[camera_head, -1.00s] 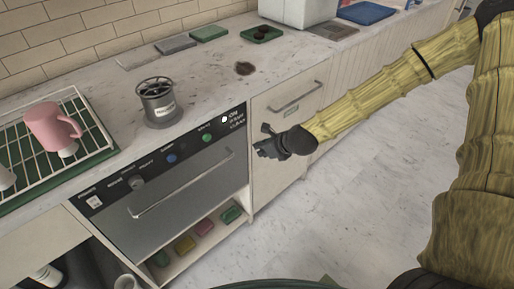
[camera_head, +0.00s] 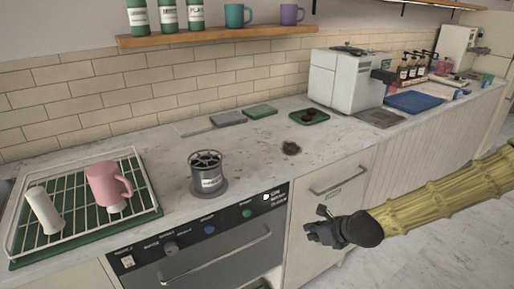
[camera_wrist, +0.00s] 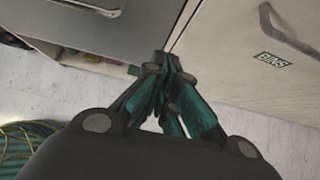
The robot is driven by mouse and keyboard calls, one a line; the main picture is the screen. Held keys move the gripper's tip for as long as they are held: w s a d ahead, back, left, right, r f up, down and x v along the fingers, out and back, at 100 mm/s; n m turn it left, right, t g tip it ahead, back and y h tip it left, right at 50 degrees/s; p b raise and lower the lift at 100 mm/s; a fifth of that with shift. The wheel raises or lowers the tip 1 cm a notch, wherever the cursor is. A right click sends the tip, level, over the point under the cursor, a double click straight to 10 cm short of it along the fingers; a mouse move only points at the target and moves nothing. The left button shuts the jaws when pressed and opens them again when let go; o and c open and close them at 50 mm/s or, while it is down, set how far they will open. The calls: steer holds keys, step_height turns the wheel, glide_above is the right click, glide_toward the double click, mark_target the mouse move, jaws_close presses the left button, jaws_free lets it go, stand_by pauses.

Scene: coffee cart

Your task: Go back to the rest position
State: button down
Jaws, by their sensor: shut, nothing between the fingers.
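My gripper (camera_head: 318,228) is in front of the cabinet to the right of the dishwasher-like appliance (camera_head: 200,258), below the counter's front edge. It is dark, shut and empty. My yellow-sleeved arm reaches in from the right of the head view. In the wrist view the closed fingers (camera_wrist: 165,70) meet near the middle, with the cabinet door (camera_wrist: 240,60) beyond them. Nothing touches the fingertips as far as the views show.
The counter holds a drying rack (camera_head: 22,246) with a pink mug (camera_head: 103,184) and a white cup (camera_head: 43,210), a grey canister (camera_head: 206,171), a green tray (camera_head: 325,117) and a white machine (camera_head: 340,80). The cabinet handle (camera_head: 340,180) juts out near my gripper. Floor is clear at right.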

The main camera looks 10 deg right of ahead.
steer(key=s+a+f+n+g+h+p, duration=0.2)
steer(key=s+a+f+n+g+p, duration=0.15)
steer(key=s+f+n, duration=1.05)
steer(key=s+f+n+g+p, duration=0.1)
steer(key=s+f+n+g, duration=0.1)
steer(key=s+n, duration=0.6)
steer(key=s+f+n+g+h+p, duration=0.1)
steer(key=s+f+n+g, duration=0.1)
steer(key=s+f+n, duration=0.3)
steer(key=s+n, duration=0.3)
steer(key=s, duration=0.3)
steer(key=shift+f+n+g+h, duration=0.2)
steer(key=shift+n+g+h, duration=0.1)
steer(key=shift+n+g, duration=0.1)
stand_by(0.4)
